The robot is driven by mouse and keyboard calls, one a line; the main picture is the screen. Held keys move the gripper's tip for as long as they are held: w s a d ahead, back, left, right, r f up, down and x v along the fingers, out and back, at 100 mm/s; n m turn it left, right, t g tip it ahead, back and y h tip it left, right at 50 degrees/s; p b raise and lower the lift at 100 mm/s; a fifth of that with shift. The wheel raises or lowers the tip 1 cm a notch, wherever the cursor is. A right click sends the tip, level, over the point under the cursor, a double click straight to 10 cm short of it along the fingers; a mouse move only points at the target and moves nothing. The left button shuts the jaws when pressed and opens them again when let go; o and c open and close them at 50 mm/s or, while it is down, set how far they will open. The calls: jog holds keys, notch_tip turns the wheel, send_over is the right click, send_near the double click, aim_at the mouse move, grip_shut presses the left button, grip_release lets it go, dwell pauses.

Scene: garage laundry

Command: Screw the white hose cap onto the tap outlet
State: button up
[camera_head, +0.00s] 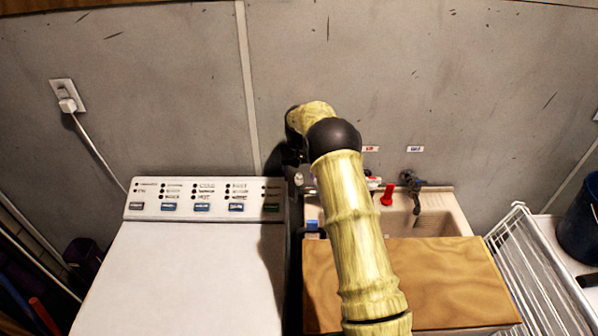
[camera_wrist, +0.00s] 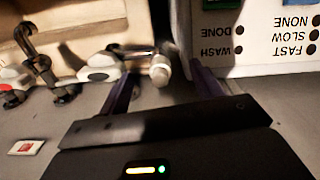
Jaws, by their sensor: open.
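A small whitish rounded piece, which looks like the white hose cap (camera_wrist: 160,70), shows between my fingers in the wrist view. In the head view a small pale piece (camera_head: 299,178) stands beside the washer's right edge. My gripper (camera_wrist: 163,76) is open, with one finger on each side of the cap; I cannot tell whether either touches it. In the head view my arm hides most of the gripper. A dark tap (camera_head: 412,186) is on the wall above the sink, and a dark tap (camera_wrist: 40,62) shows at left in the wrist view.
The white washer (camera_head: 190,270) stands close on the left. A wooden board (camera_head: 440,280) covers the front of the sink (camera_head: 440,203). A red object (camera_head: 387,194) is near the taps. A white wire rack (camera_head: 530,265) stands at the right.

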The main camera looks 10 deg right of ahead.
jog(key=shift+f, duration=0.55)
grip_shut()
dwell(1.0)
dwell(1.0)
jog(key=shift+r+m, duration=0.1)
jog(key=shift+m, duration=1)
jog(key=shift+c, duration=1.8)
grip_release()
notch_tip(320, 180, up, 17)
jog(key=b, duration=0.2)
jog(key=shift+s+a+r, duration=0.15)
jog(key=shift+s, duration=0.05)
